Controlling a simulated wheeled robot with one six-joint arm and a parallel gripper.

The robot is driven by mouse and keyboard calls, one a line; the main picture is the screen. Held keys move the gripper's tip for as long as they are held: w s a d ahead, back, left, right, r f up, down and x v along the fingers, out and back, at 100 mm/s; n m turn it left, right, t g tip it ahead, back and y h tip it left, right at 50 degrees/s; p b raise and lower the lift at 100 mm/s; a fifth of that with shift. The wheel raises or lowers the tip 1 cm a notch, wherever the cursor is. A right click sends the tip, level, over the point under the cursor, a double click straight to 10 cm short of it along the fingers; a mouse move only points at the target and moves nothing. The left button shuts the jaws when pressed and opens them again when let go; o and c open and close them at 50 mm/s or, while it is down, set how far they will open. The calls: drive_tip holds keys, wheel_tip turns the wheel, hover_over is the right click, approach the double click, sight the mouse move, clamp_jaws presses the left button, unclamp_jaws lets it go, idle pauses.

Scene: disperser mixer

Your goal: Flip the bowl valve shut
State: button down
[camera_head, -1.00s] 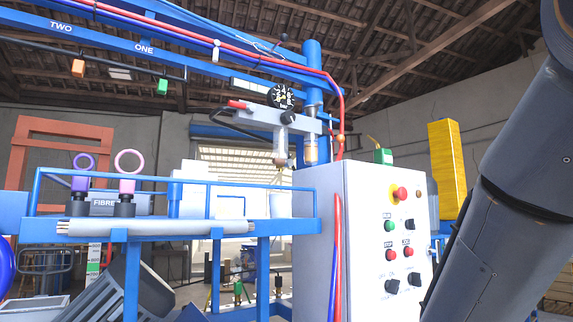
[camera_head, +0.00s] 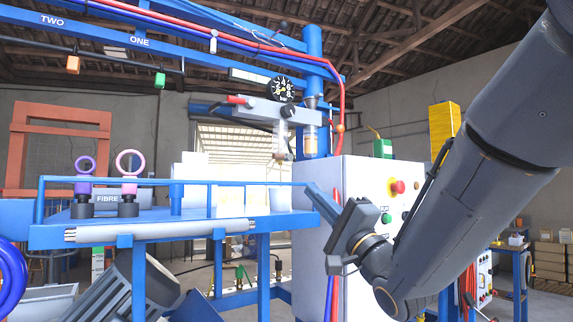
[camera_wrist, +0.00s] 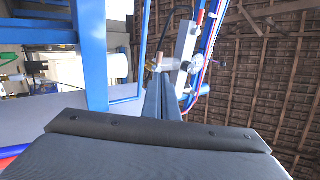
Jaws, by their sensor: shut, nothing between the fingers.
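My gripper (camera_head: 314,190) is shut and empty. Its blue-grey fingers point up and left in front of the white control box (camera_head: 312,240), near the table's right end. It also shows in the wrist view (camera_wrist: 163,78). No label marks a bowl valve, so I cannot tell which part it is. A red-handled lever (camera_head: 238,100) sits on the grey head above the table, up and left of my gripper. A small green-topped fitting (camera_head: 240,273) shows below the table. My gripper appears apart from both.
A blue table (camera_head: 150,235) with a rail carries purple and pink ring-topped fittings (camera_head: 129,180) and a white cup (camera_head: 279,198). Red and blue hoses run down the box. A grey motor (camera_head: 148,290) is below.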

drive_tip(key=shift+w, duration=0.15)
drive_tip(key=p, duration=0.6)
approach(281, 158)
drive_tip(key=x, duration=0.5)
drive_tip(key=shift+a, duration=0.1)
drive_tip(key=shift+w+a+r, duration=0.35)
drive_tip(key=shift+w+r, duration=0.05)
drive_tip(key=shift+w, duration=0.05)
drive_tip(key=shift+w+d+m, duration=0.1)
drive_tip(key=shift+m, duration=0.3)
